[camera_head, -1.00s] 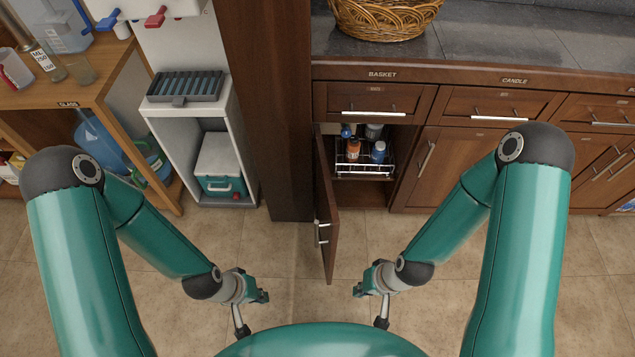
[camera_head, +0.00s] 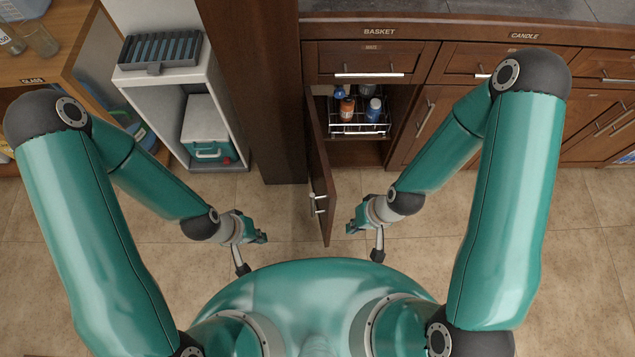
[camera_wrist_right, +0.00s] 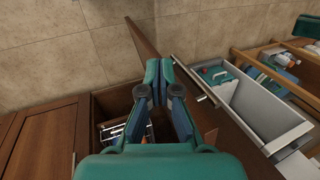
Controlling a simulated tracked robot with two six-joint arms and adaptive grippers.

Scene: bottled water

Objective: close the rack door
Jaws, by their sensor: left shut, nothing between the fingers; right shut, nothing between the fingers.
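The rack door (camera_head: 319,185) is a dark brown panel, standing open and swung out toward me from the left side of its compartment. It bears a metal handle (camera_head: 317,204). The compartment holds a wire rack (camera_head: 358,129) with several bottles. My right gripper (camera_head: 353,226) is shut and empty, just right of the door's free end, with a small gap in the picture. My left gripper (camera_head: 263,238) is shut and empty, left of the door. In the right wrist view, the shut right fingers (camera_wrist_right: 158,70) cover part of the door (camera_wrist_right: 142,38); the rack (camera_wrist_right: 125,130) shows below.
A brown pillar (camera_head: 255,90) stands left of the compartment. Left of it is a white shelf unit (camera_head: 155,95) with a teal and white box (camera_head: 206,135). A closed drawer (camera_head: 368,62) is above the compartment. The tiled floor (camera_head: 560,270) is bare around the door.

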